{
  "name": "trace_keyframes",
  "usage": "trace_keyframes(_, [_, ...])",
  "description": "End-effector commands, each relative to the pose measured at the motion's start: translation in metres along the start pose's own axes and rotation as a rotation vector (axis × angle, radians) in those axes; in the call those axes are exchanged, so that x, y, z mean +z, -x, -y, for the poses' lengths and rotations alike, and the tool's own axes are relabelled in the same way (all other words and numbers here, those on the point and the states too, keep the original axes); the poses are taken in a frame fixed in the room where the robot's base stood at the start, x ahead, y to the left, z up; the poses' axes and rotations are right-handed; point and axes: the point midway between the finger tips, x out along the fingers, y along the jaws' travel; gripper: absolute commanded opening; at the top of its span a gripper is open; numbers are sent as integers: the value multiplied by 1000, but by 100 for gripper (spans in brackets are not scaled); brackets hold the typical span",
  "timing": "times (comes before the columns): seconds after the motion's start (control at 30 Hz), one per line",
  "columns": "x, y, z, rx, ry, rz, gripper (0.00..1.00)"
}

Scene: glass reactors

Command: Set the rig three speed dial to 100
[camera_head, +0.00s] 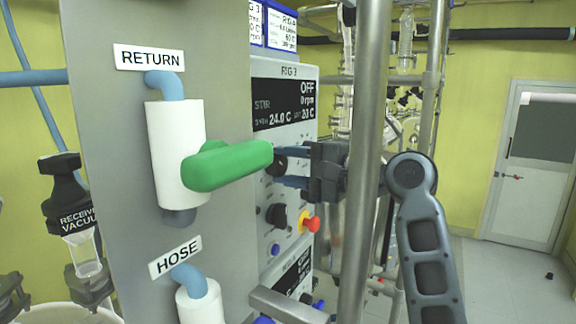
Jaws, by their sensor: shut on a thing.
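The rig three control box (284,70) stands behind the grey panel, labelled RIG 3. Its black display (284,103) reads STIR, OFF, 0 rpm, with 24.0 C and 20 C below. My gripper (279,166) reaches in from the right, its fingers above and below a black dial (279,163) under the display, and is shut on it. The green handle partly hides the dial, and its pointer mark cannot be read. A second black dial (277,216) sits lower on the box, clear of the fingers.
A green valve handle (228,165) juts across, close left of my fingers. A metal post (366,150) stands close by my gripper. A red stop button (310,224) sits below the gripper. A second box (291,280) is lower down. Open floor (510,275) lies right.

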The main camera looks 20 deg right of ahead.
Motion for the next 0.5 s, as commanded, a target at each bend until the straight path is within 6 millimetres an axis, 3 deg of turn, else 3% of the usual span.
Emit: trace_keyframes(0.5, [-2,1,-1,3,-93,1,13])
